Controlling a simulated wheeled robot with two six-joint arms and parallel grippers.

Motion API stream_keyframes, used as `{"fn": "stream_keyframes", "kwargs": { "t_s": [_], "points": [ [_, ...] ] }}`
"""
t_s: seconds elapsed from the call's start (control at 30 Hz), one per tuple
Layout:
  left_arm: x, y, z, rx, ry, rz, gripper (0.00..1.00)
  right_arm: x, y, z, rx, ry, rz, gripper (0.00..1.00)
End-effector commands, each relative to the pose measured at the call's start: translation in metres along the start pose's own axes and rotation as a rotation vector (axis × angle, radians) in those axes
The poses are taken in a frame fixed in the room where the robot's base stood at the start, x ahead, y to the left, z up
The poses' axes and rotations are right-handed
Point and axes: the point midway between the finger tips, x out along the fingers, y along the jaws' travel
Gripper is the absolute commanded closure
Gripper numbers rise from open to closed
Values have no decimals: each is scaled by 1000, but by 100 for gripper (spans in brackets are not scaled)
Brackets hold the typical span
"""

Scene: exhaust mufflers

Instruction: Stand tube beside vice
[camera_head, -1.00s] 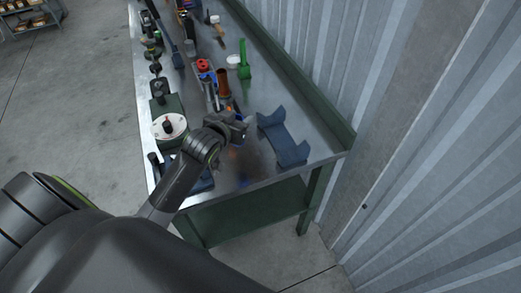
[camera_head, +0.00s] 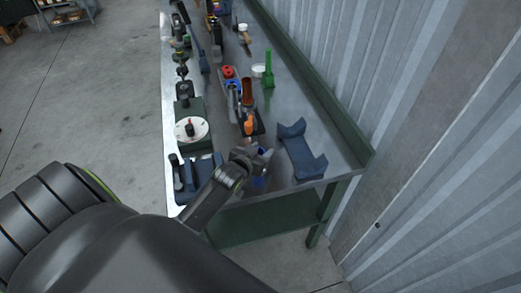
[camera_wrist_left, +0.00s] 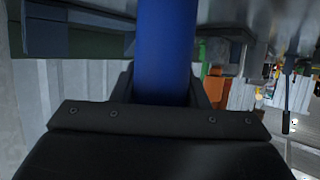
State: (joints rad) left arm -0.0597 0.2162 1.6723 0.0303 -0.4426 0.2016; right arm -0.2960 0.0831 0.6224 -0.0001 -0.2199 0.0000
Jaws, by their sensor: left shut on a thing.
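A blue tube (camera_wrist_left: 165,50) is between the fingers of my left gripper (camera_wrist_left: 165,88) in the left wrist view. In the head view my left gripper (camera_head: 258,155) is over the near end of the bench, and only a small blue part of the tube (camera_head: 259,181) shows beside it. The gripper is shut on the tube. A dark blue tool that looks like the vice (camera_head: 187,180) sits at the bench's near left corner, left of the gripper. The tube's lower end is mostly hidden, so I cannot tell whether it touches the bench. My right gripper is out of view.
A blue-grey cradle (camera_head: 300,150) stands just right of the gripper. An orange-handled tool (camera_head: 249,124), a brown tube (camera_head: 247,90) and a green machine with a white disc (camera_head: 191,129) are farther back. The bench (camera_head: 345,150) has a raised right edge along a corrugated wall.

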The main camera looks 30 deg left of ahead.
Motion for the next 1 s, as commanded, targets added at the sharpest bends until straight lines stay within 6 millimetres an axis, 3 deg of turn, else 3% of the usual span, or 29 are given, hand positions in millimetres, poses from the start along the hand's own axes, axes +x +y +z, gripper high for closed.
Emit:
{"fn": "stream_keyframes", "kwargs": {
  "t_s": [0.27,0.3,0.47,0.8,1.0],
  "points": [
    [1,0,2,0,1,0,86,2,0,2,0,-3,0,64],
    [1,0,2,0,1,0,57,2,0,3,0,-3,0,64],
    [1,0,2,0,1,0,38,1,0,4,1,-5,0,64],
    [-1,0,-3,0,1,0,38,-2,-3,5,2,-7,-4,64],
    [-20,0,1,0,0,0,38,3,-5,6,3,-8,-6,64]
  ]
}}
